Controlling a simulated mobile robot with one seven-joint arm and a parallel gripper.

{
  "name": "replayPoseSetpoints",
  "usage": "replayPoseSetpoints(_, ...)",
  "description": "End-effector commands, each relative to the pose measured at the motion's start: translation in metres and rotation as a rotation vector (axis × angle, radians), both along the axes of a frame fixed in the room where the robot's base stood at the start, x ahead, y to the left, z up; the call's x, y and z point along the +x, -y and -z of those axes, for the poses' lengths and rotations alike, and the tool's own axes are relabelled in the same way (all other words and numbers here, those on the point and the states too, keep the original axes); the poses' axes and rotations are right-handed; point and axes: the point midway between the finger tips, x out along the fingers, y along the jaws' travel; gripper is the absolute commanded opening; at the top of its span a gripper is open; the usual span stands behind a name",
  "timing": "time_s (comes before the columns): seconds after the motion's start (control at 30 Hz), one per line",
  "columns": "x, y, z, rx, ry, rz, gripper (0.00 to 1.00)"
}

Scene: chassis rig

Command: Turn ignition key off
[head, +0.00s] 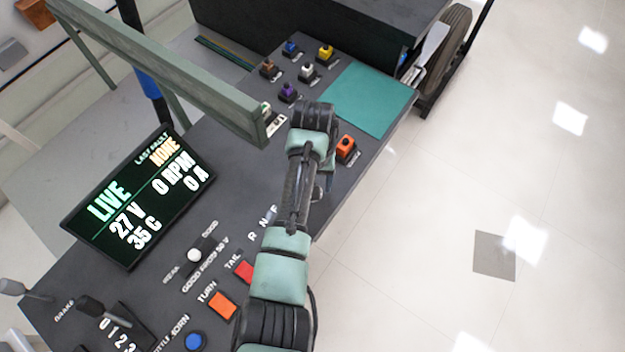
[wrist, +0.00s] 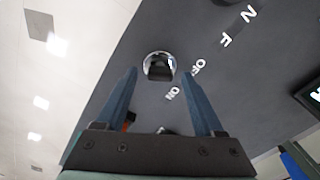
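The ignition switch (wrist: 158,66) shows in the wrist view as a round silver ring with a dark key part in it, on the dark panel. An OFF label (wrist: 198,67) lies to its right and an ON label (wrist: 173,94) below right. I cannot tell clearly which label the key points to. My gripper (wrist: 157,71) is open, with one blue finger on each side of the switch in the picture. Nothing is between the fingers that I can see them touching. In the head view my arm hides the fingertips; a small silver part of the switch (head: 318,192) shows beside it.
An orange switch (head: 346,146) stands near the panel's right edge, by a green mat (head: 368,98). Several coloured knobs stand farther back. A green beam (head: 165,70) crosses left of my arm. A display (head: 137,197) reads LIVE, 27 V, 0 RPM. Open floor lies right.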

Motion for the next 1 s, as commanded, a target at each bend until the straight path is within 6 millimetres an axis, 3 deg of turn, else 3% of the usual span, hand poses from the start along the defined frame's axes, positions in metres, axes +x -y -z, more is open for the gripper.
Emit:
replayPoseSetpoints(0.37,0.0,0.0,-0.008,0.0,-0.001,0.002,0.7)
replayPoseSetpoints(0.9,0.0,0.0,-0.115,0.0,0.001,0.001,0.7)
replayPoseSetpoints(1.0,0.0,0.0,-0.125,0.0,0.0,0.002,0.7)
